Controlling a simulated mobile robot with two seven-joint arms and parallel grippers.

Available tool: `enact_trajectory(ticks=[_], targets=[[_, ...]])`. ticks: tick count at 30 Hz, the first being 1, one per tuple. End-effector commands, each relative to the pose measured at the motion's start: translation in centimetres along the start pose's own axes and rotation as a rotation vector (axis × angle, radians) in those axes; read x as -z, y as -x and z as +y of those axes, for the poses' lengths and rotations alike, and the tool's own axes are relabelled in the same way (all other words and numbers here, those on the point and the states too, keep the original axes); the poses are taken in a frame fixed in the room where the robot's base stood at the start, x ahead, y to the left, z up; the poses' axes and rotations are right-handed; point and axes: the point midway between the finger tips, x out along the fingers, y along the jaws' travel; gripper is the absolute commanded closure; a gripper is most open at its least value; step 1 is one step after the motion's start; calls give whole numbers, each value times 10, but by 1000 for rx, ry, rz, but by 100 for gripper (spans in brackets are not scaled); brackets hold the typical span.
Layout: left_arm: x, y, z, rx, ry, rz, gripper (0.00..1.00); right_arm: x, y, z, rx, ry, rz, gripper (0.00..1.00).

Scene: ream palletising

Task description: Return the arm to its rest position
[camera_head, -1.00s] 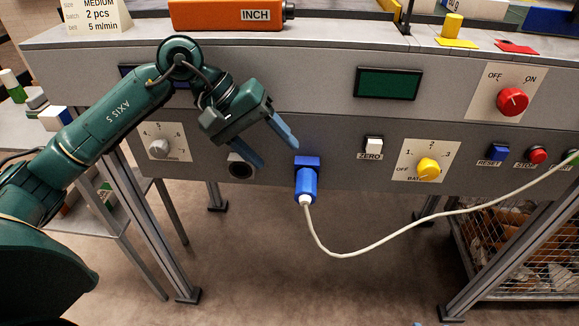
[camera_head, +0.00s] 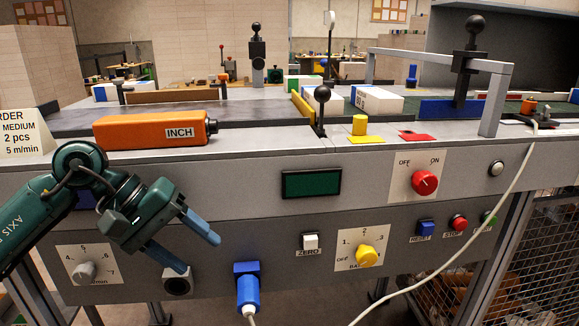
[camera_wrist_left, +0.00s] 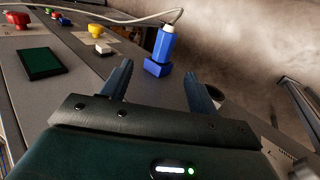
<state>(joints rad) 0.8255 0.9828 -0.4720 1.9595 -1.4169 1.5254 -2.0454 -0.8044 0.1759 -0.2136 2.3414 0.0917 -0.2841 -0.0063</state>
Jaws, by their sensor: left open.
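My left gripper (camera_head: 190,245) is open and empty, in front of the grey control panel (camera_head: 225,215) at the left. Its two blue fingers stand apart. In the left wrist view the open fingers (camera_wrist_left: 158,88) point toward a blue plug (camera_wrist_left: 165,42) seated in its blue socket, beyond the fingertips and not touched. In the head view the plug (camera_head: 248,290) hangs from the panel's lower edge, right of and below the gripper, with a white cable running off right. My right gripper is not in view.
On the panel are a round dark socket (camera_head: 177,284), a grey knob (camera_head: 86,271), a dark green display (camera_head: 311,184), a red switch (camera_head: 424,182) and a yellow knob (camera_head: 367,256). An orange INCH device (camera_head: 150,130) lies on the ledge above. Wire mesh (camera_head: 548,215) stands at right.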

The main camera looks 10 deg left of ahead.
Motion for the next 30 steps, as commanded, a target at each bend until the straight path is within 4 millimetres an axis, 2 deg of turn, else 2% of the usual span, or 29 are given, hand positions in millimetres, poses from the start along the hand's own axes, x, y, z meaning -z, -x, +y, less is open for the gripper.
enact_trajectory(ticks=[4,6,9,11,13,15,17,20,21,25,30], targets=[[-37,-44,22,-186,210,-193,40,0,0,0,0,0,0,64],[-65,-64,41,-324,413,-358,40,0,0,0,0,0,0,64],[-97,-78,69,-507,776,-637,40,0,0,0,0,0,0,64],[-109,-79,81,-594,1014,-816,40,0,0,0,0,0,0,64],[-113,-76,89,-677,1304,-1034,40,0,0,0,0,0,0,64],[-110,-74,90,-737,1604,-1264,40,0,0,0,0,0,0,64],[-103,-75,83,-775,1864,-1470,40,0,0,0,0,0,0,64],[-88,-84,57,-806,2291,-1839,40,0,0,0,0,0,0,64],[-84,-90,43,749,-2274,1848,40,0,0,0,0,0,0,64],[-80,-116,-6,502,-1816,1563,40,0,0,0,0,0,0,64],[-94,-148,-57,320,-1369,1301,40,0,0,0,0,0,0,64]])
